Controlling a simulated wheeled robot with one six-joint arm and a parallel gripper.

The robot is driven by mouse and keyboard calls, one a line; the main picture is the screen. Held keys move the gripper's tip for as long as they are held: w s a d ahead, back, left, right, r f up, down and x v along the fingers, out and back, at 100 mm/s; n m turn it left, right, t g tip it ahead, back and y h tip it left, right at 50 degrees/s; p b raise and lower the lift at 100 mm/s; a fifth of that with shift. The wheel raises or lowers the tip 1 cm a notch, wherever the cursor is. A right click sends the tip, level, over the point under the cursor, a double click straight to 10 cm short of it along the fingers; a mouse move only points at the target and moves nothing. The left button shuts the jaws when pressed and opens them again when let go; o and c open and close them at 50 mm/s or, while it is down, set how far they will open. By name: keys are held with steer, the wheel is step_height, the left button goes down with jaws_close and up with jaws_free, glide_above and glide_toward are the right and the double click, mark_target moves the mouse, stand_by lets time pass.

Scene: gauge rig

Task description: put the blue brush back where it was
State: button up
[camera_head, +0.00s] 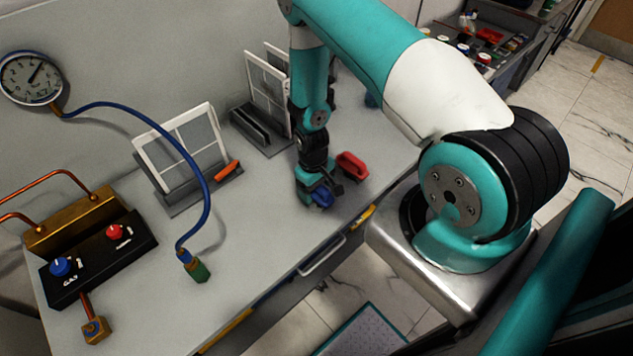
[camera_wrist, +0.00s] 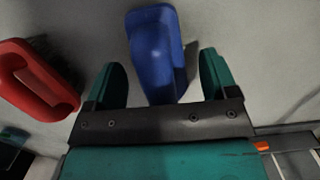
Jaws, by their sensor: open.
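The blue brush (camera_wrist: 157,50) lies on the grey worktop. In the wrist view its near end sits between the two teal fingers of my gripper (camera_wrist: 163,80), with gaps on both sides. In the head view the blue brush (camera_head: 321,197) shows just under my gripper (camera_head: 318,186), near the front edge of the table. My gripper is open and holds nothing. Part of the brush is hidden behind the gripper in both views.
A red handled block (camera_head: 352,166) lies right beside the gripper; it also shows in the wrist view (camera_wrist: 35,80). White-framed panels on stands (camera_head: 185,150), a gauge (camera_head: 30,78) with a blue hose and a valve box (camera_head: 98,258) stand to the left. Bare worktop lies between.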

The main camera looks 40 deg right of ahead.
steer(key=r+b, duration=0.1)
steer(key=r, duration=0.3)
steer(key=w+r+b, duration=0.1)
steer(key=r, duration=0.2)
steer(key=r+b, duration=0.2)
steer(key=r, duration=0.2)
steer(key=shift+w+r, duration=0.25)
steer(key=shift+r, duration=0.1)
steer(key=s+a+r+n+t+y, duration=0.1)
steer(key=s+a+r, duration=0.1)
steer(key=a+r, duration=0.6)
steer(key=s+a+r+n+t+y, duration=0.15)
steer(key=a+r, duration=0.35)
steer(key=r, duration=0.5)
steer(key=s+a+r+n+y, duration=0.1)
steer(key=s+a+r+n, duration=0.1)
steer(key=s+a+r, duration=0.2)
steer(key=s+a+r+n+g, duration=0.1)
steer(key=s+a+r+n, duration=0.1)
steer(key=s+r, duration=0.4)
steer(key=s+a, duration=0.1)
steer(key=s, duration=0.3)
steer(key=shift+a+y, duration=0.35)
steer(key=shift+a, duration=0.05)
